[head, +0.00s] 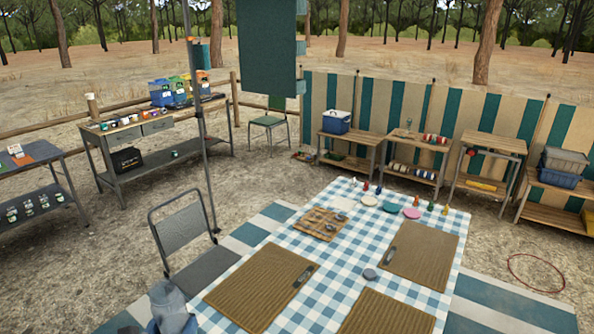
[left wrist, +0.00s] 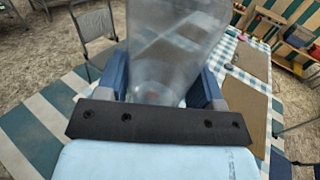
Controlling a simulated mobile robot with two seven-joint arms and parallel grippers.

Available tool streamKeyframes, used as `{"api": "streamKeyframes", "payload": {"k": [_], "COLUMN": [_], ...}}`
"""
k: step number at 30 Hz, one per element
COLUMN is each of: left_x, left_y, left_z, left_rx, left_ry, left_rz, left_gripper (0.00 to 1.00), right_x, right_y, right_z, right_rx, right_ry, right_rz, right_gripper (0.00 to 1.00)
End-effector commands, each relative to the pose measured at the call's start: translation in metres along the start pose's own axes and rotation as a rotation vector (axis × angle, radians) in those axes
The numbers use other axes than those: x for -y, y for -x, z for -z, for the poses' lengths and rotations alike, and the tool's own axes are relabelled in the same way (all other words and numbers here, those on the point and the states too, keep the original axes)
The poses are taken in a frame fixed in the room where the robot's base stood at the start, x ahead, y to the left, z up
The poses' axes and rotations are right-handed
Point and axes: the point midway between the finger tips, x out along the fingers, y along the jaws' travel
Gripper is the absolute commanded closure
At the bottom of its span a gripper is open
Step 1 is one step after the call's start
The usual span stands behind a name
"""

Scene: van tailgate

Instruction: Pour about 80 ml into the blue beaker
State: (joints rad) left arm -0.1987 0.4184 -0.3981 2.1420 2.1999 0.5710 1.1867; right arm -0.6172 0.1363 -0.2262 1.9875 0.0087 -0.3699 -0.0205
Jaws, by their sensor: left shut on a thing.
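My left gripper (head: 172,325) is at the bottom left of the head view, by the near left corner of the checked table. In the left wrist view its two blue fingers (left wrist: 164,80) are shut on a large clear vessel (left wrist: 176,35). The vessel also shows in the head view as a grey-blue shape (head: 169,302). Its wall is see-through, and I cannot tell how much liquid is inside. No blue beaker can be made out in either view. My right gripper is not in view.
The checked table (head: 318,268) carries brown mats (head: 258,288), a wooden board (head: 319,224), plates (head: 390,206), and a small grey disc (head: 370,274). A folding chair (head: 190,240) stands close at its left. Side benches (head: 160,140) and striped screens (head: 450,110) stand farther back.

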Motion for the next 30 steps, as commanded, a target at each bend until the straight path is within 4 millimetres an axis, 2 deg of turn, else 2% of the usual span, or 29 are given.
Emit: {"api": "streamKeyframes", "payload": {"k": [6, 11, 14, 21, 30], "left_x": [-0.001, 0.002, 0.006, 0.021, 0.029], "left_y": [0.006, -0.004, -0.020, -0.070, -0.095], "left_z": [-0.002, 0.008, 0.025, 0.090, 0.146], "left_rx": [0.003, 0.002, 0.001, -0.003, -0.004], "left_ry": [0.000, -0.001, -0.003, -0.006, 0.003], "left_rz": [-0.021, 0.016, 0.084, 0.360, 0.612], "left_gripper": [0.73, 0.73, 0.73, 0.73, 0.73], "right_x": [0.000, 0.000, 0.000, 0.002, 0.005], "right_y": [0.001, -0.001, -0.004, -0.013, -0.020], "right_z": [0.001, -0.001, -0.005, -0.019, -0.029], "right_rx": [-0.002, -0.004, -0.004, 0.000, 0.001], "right_ry": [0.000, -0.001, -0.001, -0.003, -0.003], "right_rz": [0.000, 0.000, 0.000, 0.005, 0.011], "right_gripper": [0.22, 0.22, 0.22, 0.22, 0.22]}}
